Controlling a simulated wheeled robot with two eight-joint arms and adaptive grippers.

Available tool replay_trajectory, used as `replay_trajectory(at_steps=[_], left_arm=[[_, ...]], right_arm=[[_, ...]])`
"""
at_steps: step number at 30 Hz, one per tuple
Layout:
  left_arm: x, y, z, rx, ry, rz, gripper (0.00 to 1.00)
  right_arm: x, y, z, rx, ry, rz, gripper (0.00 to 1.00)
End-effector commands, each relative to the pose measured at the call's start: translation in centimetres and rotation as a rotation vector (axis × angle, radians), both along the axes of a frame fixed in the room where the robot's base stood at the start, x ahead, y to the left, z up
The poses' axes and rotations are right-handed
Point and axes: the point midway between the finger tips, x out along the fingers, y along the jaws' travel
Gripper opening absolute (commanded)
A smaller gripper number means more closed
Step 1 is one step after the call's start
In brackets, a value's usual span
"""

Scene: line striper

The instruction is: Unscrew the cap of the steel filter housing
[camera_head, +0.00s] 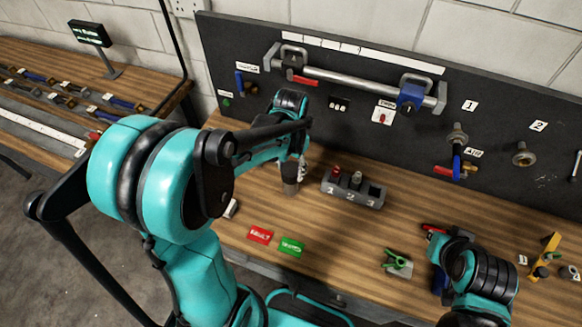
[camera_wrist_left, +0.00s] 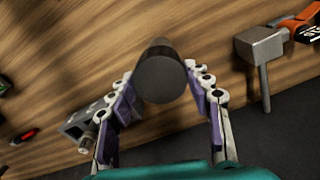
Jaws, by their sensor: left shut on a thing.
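The steel filter housing (camera_head: 290,188) stands upright on the wooden bench, left of the numbered block. In the head view only a short stretch of it shows below my left gripper (camera_head: 291,176). In the left wrist view its round dark cap (camera_wrist_left: 160,78) is seen end-on between my left fingers (camera_wrist_left: 160,95). The left gripper is shut on the cap from both sides. The threads are hidden. My right arm comes in at the bottom right of the head view, and its fingers cannot be made out.
A numbered block (camera_head: 352,188) holds small parts just right of the housing. Red (camera_head: 260,235) and green (camera_head: 291,247) cards lie nearer the front. A dark panel (camera_head: 240,60) with a steel bar (camera_head: 350,84) stands behind.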

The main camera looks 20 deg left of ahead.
Motion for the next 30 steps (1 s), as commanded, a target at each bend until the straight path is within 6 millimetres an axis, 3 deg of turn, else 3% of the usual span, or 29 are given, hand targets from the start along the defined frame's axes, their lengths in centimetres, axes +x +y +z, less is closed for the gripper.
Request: replay_trajectory(at_steps=[6, 17, 24, 30], left_arm=[[-0.04, -0.01, -0.04, 0.000, 0.001, 0.259, 0.15], [-0.04, -0.01, -0.01, 0.000, 0.001, 0.309, 0.15], [-0.05, -0.01, -0.01, 0.000, 0.001, 0.609, 0.15], [-0.04, -0.01, 0.03, 0.000, 0.001, 0.690, 0.15]], right_arm=[[0.00, 0.00, -0.24, 0.000, 0.000, 0.000, 0.00], [0.00, 0.00, -0.24, 0.000, 0.000, 0.000, 0.00], [0.00, 0.00, -0.46, 0.000, 0.000, 0.000, 0.00], [0.00, 0.00, -0.47, 0.000, 0.000, 0.000, 0.00]])
